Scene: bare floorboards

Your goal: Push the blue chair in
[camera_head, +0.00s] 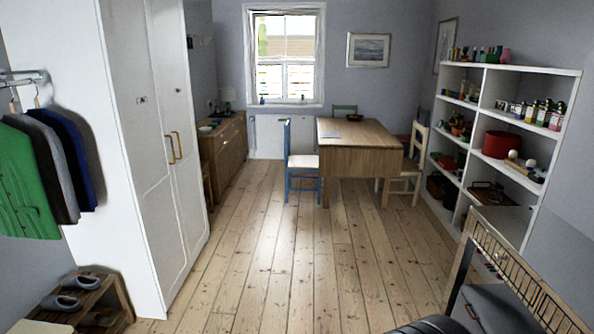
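The blue chair (288,143) stands at the left side of the wooden table (362,160), far across the room. It is upright, with a blue frame and a pale seat (304,160). Its backrest is on the left and its seat points towards the table. The seat's right edge comes close to or just meets the table's left edge; I cannot tell if they touch. My gripper does not show in this view.
Bare floorboards (275,245) run clear to the table. A white wardrobe (150,140) and a sideboard (224,145) line the left. White shelves (500,130) stand right. A pale chair (412,165) and a green chair (345,109) are at the table. A wire rack (520,270) is near right.

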